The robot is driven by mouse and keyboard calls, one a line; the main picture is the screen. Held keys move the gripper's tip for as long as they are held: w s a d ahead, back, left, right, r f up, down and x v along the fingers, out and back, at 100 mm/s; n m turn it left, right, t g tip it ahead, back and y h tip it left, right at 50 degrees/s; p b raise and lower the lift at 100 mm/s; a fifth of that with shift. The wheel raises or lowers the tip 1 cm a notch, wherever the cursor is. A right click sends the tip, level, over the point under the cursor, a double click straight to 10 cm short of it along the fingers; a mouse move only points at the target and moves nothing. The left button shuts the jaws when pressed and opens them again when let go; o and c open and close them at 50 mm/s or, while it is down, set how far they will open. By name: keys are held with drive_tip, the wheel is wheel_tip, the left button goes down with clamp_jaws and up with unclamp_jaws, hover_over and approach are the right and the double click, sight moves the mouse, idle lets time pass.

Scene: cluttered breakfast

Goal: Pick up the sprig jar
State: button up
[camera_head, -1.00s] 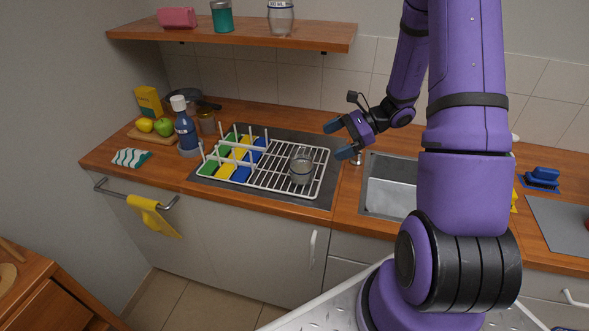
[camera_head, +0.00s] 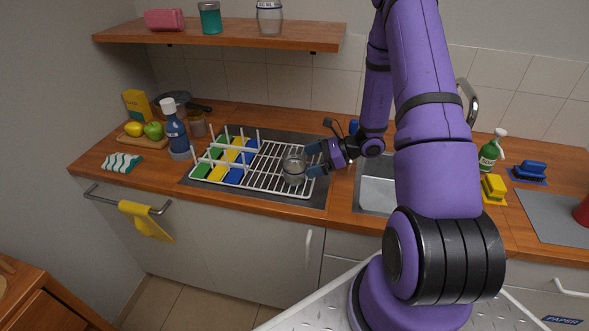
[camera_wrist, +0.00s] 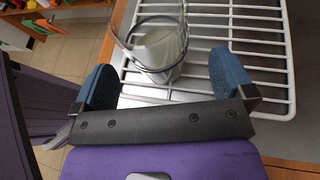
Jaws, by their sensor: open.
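A clear glass jar (camera_head: 294,171) with a dark band near its rim stands on the right part of the white wire dish rack (camera_head: 262,190). I cannot make out a sprig on it. My gripper (camera_head: 315,160) is at the jar's right side, low over the rack, with its blue fingers pointing at the jar. In the wrist view the jar (camera_wrist: 160,42) is ahead of the fingers, roughly centred in the gap between them. The gripper is open and empty. Whether a finger touches the jar cannot be told.
Green, yellow and blue items (camera_head: 228,160) fill the rack's left part between upright prongs. Another glass jar (camera_head: 270,18) is on the shelf (camera_head: 220,38). The sink (camera_head: 375,195) lies to the right.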

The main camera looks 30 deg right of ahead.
sight(298, 168)
drive_tip(key=x, duration=0.3)
drive_tip(key=shift+s+a+f, duration=0.1)
drive_tip(key=shift+a+f, duration=0.15)
drive_tip(key=shift+f, duration=0.2)
drive_tip(key=shift+w+a+f, duration=0.25)
drive_tip(key=shift+w+a, duration=0.1)
drive_tip(key=shift+a, duration=0.2)
drive_tip(key=c, duration=1.1)
